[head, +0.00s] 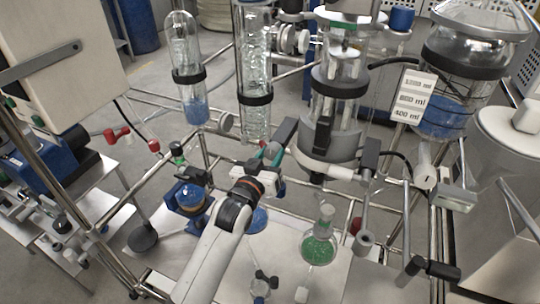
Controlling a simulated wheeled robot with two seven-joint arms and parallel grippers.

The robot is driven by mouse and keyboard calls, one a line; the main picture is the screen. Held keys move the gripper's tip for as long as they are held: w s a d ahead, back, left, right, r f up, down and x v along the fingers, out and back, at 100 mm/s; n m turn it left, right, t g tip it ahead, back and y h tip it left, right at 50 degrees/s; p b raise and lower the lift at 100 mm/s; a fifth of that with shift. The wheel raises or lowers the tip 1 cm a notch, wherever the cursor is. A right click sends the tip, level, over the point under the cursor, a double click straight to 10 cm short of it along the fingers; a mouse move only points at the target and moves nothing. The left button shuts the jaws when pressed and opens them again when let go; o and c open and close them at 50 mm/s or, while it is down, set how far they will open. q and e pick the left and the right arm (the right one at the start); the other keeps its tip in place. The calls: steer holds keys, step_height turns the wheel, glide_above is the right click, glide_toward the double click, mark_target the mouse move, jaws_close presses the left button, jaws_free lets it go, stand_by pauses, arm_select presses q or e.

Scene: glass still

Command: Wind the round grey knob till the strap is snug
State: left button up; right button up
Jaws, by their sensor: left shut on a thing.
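My left gripper (268,156) reaches up from the bottom of the head view, its white arm and dark wrist ring below it. Its fingers are shut at a dark clamp block (286,134) beside the central glass vessel. They hold a small grey piece (272,149), which I take for the round grey knob; the fingers hide most of it. A black strap (338,85) goes around the central vessel; I cannot tell how tight it is. My right gripper is not in view.
Glass columns (254,70) stand behind. Metal rails (405,215) frame the still. A steel tank (510,150) is at right.

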arm_select(q)
steer(key=shift+r+m+p, duration=0.2)
steer(key=shift+m+p, duration=0.35)
steer(key=shift+m, duration=0.15)
steer(key=shift+f+m+p, duration=0.15)
steer(key=shift+m+p, duration=0.2)
steer(key=shift+m, duration=0.55)
steer(key=shift+f, duration=0.1)
steer(key=o, duration=1)
steer(key=b+v, duration=0.1)
steer(key=v, duration=1.1)
steer(key=shift+b, duration=0.3)
